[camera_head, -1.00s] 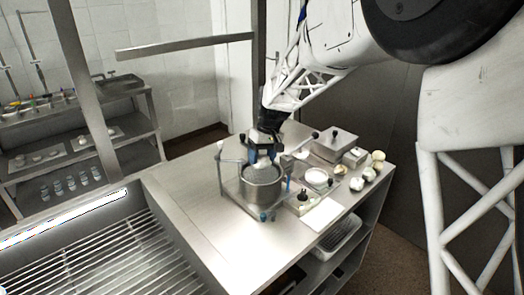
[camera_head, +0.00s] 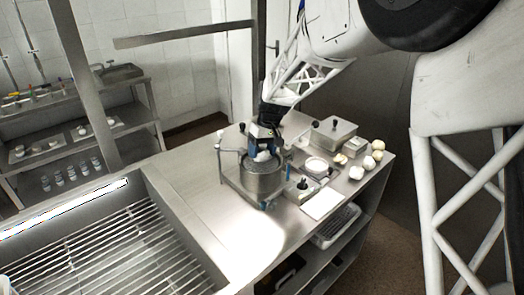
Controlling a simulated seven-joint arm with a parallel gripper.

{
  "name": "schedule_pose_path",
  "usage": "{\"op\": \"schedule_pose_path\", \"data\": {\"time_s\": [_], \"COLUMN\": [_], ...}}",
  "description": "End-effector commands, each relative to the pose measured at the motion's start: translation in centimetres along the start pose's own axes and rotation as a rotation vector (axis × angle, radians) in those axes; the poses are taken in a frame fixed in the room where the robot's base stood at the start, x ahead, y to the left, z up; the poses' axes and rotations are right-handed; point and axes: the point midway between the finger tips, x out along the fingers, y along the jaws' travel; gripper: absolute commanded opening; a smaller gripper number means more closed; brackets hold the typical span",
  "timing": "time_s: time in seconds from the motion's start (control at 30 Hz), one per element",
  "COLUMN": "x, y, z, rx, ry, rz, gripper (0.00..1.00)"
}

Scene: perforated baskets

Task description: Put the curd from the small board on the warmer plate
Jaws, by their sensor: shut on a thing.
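My gripper (camera_head: 263,153) points down over the mouth of a round metal pot (camera_head: 263,182) on the steel table. Its blue fingers are shut on a white lump, the curd (camera_head: 262,156), at or just above the pot's rim. The fingers partly cover the curd, and I cannot tell whether it touches the pot. A flat white board (camera_head: 323,205) lies bare at the table's front right. A round white dish (camera_head: 316,165) sits behind it. I cannot tell which surface is the warmer plate.
The pot stands in a metal frame with posts (camera_head: 220,165). A lidded steel box (camera_head: 333,137) stands at the back right. Several pale round lumps (camera_head: 356,173) lie along the right edge. The table (camera_head: 195,190) is clear left of the pot. A grated basin (camera_head: 110,245) is at front left.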

Motion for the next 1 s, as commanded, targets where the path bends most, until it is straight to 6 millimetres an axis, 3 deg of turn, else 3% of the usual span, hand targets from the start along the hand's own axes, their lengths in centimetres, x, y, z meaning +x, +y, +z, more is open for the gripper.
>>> {"op": "schedule_pose_path", "data": {"time_s": [1.0], "x": [0.71], "y": [0.16], "z": [-0.01], "rx": [0.0], "ry": [0.0], "rz": [0.0], "gripper": [0.34]}}
